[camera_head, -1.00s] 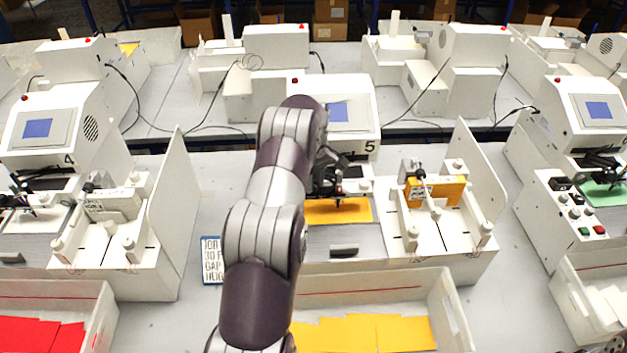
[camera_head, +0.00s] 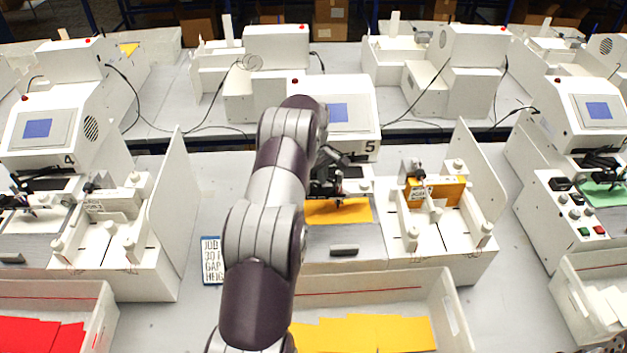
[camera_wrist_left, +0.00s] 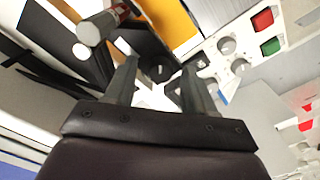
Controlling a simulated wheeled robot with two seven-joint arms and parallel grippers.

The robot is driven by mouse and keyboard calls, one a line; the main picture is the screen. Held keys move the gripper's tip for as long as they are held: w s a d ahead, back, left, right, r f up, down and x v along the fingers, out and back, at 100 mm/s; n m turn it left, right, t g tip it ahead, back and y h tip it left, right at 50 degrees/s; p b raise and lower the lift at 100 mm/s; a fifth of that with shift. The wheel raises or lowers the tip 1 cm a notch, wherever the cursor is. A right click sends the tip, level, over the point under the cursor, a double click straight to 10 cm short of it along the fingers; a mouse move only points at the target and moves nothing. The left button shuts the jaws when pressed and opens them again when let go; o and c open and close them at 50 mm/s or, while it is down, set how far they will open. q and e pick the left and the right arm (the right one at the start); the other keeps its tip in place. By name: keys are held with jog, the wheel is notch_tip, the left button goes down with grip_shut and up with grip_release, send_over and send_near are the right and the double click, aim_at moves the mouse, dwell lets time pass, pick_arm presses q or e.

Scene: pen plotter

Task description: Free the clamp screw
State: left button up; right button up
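My left gripper (camera_wrist_left: 160,72) is open in the left wrist view, its two dark fingers apart. A small black round knob (camera_wrist_left: 161,73), which looks like the clamp screw, shows between the fingertips. I cannot tell whether either finger touches it. In the head view my left arm reaches over plotter 5 and hides much of it; the gripper (camera_head: 333,157) is small and partly hidden there, close to the pen carriage. The pen (camera_head: 338,196) stands over an orange card (camera_head: 350,211) on the plotter bed. My right gripper is not in view.
A grey cylinder with a red band (camera_wrist_left: 96,28) is close left of the fingers in the wrist view. A control panel with a red button (camera_wrist_left: 262,19) and green button (camera_wrist_left: 271,46) lies to the right. A white tray (camera_head: 447,300) holds orange cards in front.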

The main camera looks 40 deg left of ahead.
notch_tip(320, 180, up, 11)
jog(key=p, duration=1.1)
